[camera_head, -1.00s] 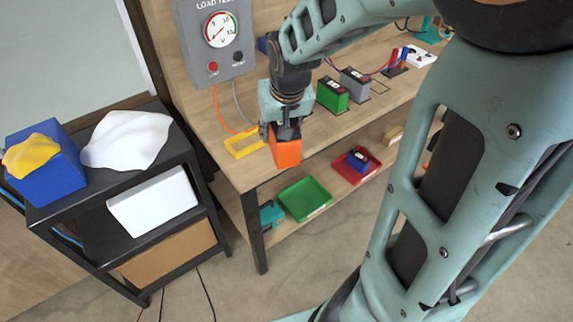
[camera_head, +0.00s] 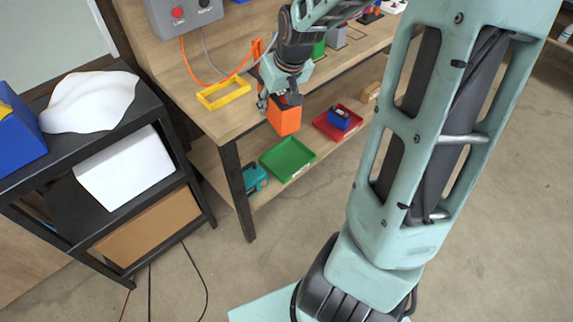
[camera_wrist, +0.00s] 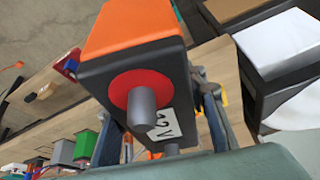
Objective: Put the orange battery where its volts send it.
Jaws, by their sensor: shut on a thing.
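My gripper (camera_head: 278,101) is shut on the orange battery (camera_head: 284,121), holding it in the air at the front edge of the workbench. In the head view the battery appears just above the green tray (camera_head: 288,159) on the lower shelf. The red tray (camera_head: 322,126) beside it holds a small blue battery (camera_head: 339,119). In the wrist view the orange battery (camera_wrist: 130,27) has a dark end with a red ring round a grey terminal. Its white label (camera_wrist: 174,127) seems to end in "2V"; part may be hidden.
A yellow frame (camera_head: 205,101) lies empty on the bench top. A bench leg (camera_head: 237,190) stands left of the green tray, near a teal object (camera_head: 256,178). A black cart (camera_head: 185,168) stands at left with a white box (camera_head: 125,168). My arm covers the right side.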

